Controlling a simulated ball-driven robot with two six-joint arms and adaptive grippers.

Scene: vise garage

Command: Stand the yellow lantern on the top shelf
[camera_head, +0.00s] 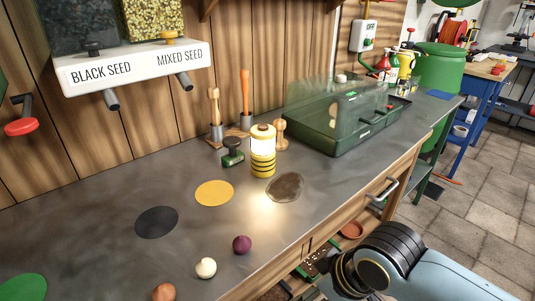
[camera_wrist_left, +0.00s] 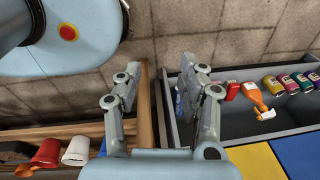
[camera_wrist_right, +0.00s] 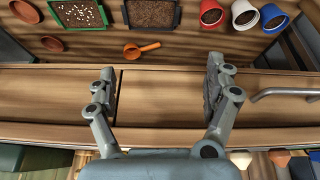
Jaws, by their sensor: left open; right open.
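The yellow lantern (camera_head: 263,150) stands upright and lit on the grey workbench, with yellow and black bands at its base. No gripper is near it in the head view. My right gripper (camera_wrist_right: 160,88) is open and empty in the right wrist view, over the wooden drawer fronts. My left gripper (camera_wrist_left: 159,82) is open and empty in the left wrist view, beside an open grey drawer (camera_wrist_left: 240,126). Neither gripper shows in the head view. The top shelf is not clearly in view; only wooden brackets (camera_head: 207,9) show at the upper edge.
A dark green stamp-like tool (camera_head: 232,152), a wooden peg (camera_head: 281,134) and a tool holder (camera_head: 217,132) stand close to the lantern. A green clear-lidded box (camera_head: 345,125) is to its right. An onion (camera_head: 242,244) and garlic (camera_head: 206,268) lie in front. A seed dispenser (camera_head: 135,65) hangs left.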

